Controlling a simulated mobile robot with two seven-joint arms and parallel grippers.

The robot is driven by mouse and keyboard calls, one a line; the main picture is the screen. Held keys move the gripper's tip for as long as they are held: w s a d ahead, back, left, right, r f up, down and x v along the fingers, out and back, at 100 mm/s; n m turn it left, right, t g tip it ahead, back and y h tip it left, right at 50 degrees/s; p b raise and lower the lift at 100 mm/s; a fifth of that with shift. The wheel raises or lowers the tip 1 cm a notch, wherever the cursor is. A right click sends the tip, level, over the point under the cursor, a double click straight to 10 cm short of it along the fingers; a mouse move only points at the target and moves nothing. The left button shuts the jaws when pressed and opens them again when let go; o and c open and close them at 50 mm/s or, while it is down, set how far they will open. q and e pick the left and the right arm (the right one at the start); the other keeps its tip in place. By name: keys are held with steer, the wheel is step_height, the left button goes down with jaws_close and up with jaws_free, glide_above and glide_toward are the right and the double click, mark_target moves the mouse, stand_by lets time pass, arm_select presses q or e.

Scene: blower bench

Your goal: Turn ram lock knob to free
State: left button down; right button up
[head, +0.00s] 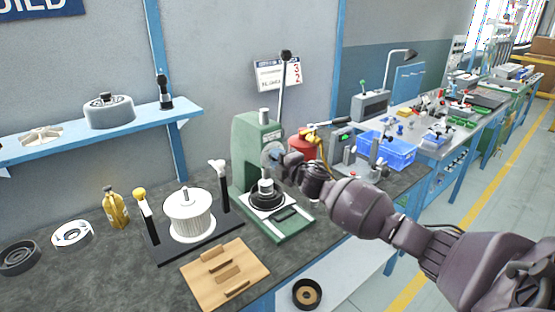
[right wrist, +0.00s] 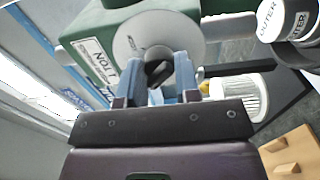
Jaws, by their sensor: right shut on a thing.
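The green arbor press (head: 250,150) stands on the bench, with its long black-tipped lever (head: 284,85) raised. A round grey dial plate (right wrist: 145,42) is on its side. The ram lock knob (right wrist: 158,70), a small dark bar, sits in front of that plate. My right gripper (right wrist: 160,88) is shut on the knob, with a blue-grey finger on either side. In the head view my right gripper (head: 283,163) reaches the press from the right and hides the knob. My left gripper is not in view.
A ribbed white filter (head: 190,217) stands on a black fixture left of the press. A wooden block board (head: 225,274) lies in front. A red container (head: 303,148) and a blue bin (head: 388,152) are behind and right of my arm.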

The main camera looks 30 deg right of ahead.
stand_by(0.4)
steer(key=o, duration=0.9)
steer(key=s, duration=1)
steer(key=shift+s+d, duration=0.4)
